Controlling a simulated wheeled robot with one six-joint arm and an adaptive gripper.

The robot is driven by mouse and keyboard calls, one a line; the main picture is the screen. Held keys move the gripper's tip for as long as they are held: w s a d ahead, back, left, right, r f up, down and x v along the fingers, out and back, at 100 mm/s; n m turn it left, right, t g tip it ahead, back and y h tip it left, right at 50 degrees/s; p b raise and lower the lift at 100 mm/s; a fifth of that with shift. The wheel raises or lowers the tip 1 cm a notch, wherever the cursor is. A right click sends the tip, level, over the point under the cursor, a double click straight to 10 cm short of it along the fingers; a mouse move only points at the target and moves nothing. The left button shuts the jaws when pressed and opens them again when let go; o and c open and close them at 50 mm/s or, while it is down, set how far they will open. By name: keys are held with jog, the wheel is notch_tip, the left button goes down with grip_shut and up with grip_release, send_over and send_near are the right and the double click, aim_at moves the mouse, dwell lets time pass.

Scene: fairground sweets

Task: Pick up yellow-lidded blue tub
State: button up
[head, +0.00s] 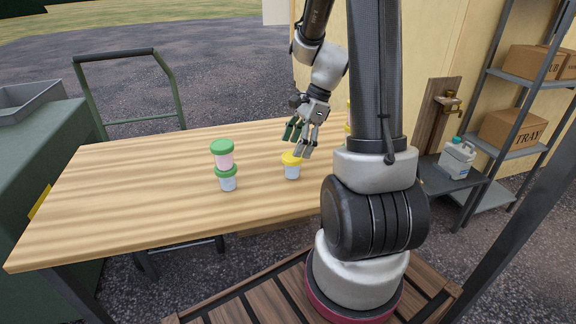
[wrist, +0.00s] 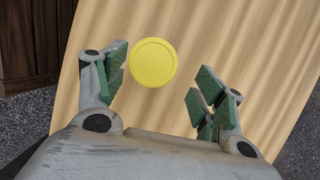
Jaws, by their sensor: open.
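The yellow-lidded blue tub (head: 292,171) stands upright on the wooden table, right of the table's middle in the head view. In the wrist view only its round yellow lid (wrist: 154,62) shows, with the body hidden beneath it. My gripper (head: 300,142) is just above the tub in the head view, pointing down. In the wrist view my gripper (wrist: 168,92) is open and empty, its green-padded fingers apart. The lid lies ahead of the fingers' middle, closer to the left finger. I cannot tell whether a finger touches it.
A green-lidded pink tub (head: 222,158) is stacked on a green-lidded blue tub (head: 228,181), left of the yellow-lidded one. Another yellow item (head: 347,128) is mostly hidden behind my arm. The left part of the wooden table (head: 120,205) is clear.

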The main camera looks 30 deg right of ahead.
aim_at(287, 167)
jog(key=x, duration=0.5)
jog(key=s+x, duration=0.1)
jog(key=x, duration=0.1)
jog(key=shift+w+a+f, duration=0.1)
jog(key=shift+a+f, duration=0.2)
jog(key=shift+a, duration=0.1)
jog(key=shift+c, duration=0.4)
jog(key=c, duration=1)
